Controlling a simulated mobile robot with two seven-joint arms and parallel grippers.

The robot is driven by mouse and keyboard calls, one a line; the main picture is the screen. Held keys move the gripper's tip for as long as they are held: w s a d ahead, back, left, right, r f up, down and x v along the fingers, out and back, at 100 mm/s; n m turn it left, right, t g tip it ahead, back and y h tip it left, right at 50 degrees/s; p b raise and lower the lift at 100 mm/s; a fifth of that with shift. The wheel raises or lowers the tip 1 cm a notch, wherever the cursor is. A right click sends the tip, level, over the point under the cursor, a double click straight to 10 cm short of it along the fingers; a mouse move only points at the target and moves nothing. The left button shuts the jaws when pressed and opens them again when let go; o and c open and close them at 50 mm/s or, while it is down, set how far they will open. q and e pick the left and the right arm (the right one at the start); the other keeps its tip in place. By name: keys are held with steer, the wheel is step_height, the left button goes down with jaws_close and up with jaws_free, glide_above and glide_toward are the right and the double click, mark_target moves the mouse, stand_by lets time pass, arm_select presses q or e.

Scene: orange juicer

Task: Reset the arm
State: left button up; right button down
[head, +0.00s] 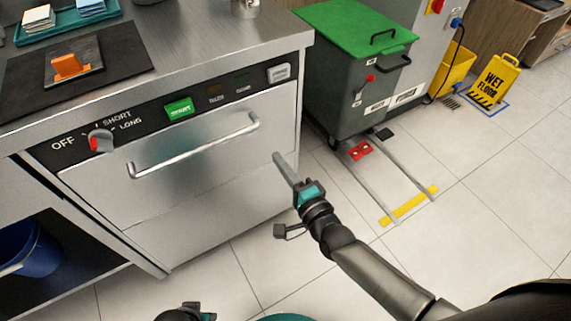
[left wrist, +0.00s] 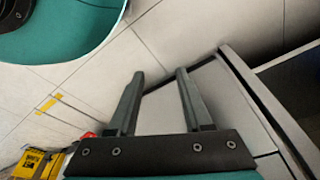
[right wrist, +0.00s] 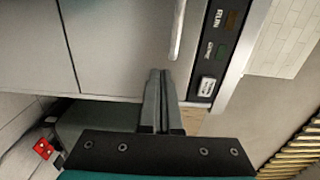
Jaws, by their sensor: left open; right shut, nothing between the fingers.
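My right gripper (head: 281,163) is in front of the steel machine's front panel, a little right of and below the door handle's right end. Its fingers are closed with nothing between them, as the right wrist view (right wrist: 160,80) shows. My left gripper is open and empty in the left wrist view (left wrist: 161,80), with the floor and a cabinet edge beyond it. In the head view only a small part of the left arm shows at the bottom edge; its fingers are hard to make out there.
The steel machine (head: 200,180) has a bar handle (head: 195,148), a knob (head: 100,140) and a green button (head: 179,109). A green-lidded bin (head: 360,85) stands to the right on rails. A yellow wet floor sign (head: 494,82) stands farther back.

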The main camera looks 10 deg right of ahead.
arm_select(q)
steer(key=shift+s+a+f, duration=0.15)
steer(key=shift+s+f, duration=0.05)
steer(key=shift+f, duration=0.25)
arm_select(e)
steer(key=shift+v, duration=0.9)
steer(key=shift+f, duration=0.1)
